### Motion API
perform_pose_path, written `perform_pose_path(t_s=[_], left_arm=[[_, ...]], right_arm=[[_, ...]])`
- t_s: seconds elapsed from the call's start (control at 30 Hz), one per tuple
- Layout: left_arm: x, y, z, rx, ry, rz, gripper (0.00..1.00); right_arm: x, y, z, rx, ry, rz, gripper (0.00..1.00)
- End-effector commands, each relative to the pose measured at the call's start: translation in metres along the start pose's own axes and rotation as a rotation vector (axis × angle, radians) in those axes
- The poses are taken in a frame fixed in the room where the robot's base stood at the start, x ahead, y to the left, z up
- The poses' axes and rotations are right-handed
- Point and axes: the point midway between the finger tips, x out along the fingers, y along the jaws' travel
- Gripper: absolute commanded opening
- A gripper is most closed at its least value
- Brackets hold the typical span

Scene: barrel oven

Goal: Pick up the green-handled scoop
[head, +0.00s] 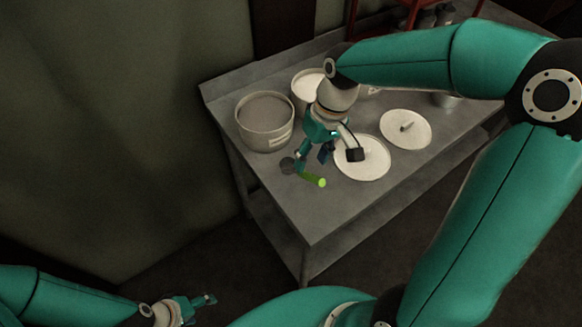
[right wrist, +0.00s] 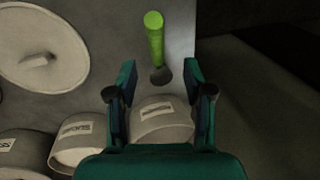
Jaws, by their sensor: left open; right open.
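The green-handled scoop lies on the grey table near its left front edge, its bright green handle (head: 315,180) pointing to the front right and its dark head (head: 288,165) to the left. In the right wrist view the green handle (right wrist: 154,38) is beyond the fingertips, with the scoop's head (right wrist: 161,75) between them in the picture. My right gripper (head: 313,160) is open and empty, just above the scoop; contact cannot be told. It also shows in the right wrist view (right wrist: 160,82). My left gripper (head: 208,299) is open and empty, low at the left, away from the table.
A large pot (head: 264,136) with a labelled side stands left of my right gripper, and another pot (head: 304,88) stands behind. Two white lids (head: 368,168) and (head: 417,130) lie flat to the right. The table's front left corner (head: 310,228) is clear.

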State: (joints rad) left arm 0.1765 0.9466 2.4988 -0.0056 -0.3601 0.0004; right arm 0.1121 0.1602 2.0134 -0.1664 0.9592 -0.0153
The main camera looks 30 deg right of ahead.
Motion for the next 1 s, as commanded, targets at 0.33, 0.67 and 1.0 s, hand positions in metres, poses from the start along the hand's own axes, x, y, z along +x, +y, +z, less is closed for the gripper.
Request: perform_pose_path(t_s=[0.33, 0.67, 1.0], left_arm=[[-0.003, 0.001, 0.0, 0.0, 0.0, 0.0, 0.7], [-0.008, 0.003, 0.0, 0.0, 0.0, 0.0, 0.7], [-0.008, 0.003, 0.0, 0.0, 0.0, 0.0, 0.7]], right_arm=[[0.026, 0.002, 0.0, 0.001, -0.003, 0.0, 0.51], [0.066, 0.004, -0.003, 0.002, -0.001, 0.0, 0.51], [0.068, 0.004, -0.003, 0.001, 0.001, 0.0, 0.35]])
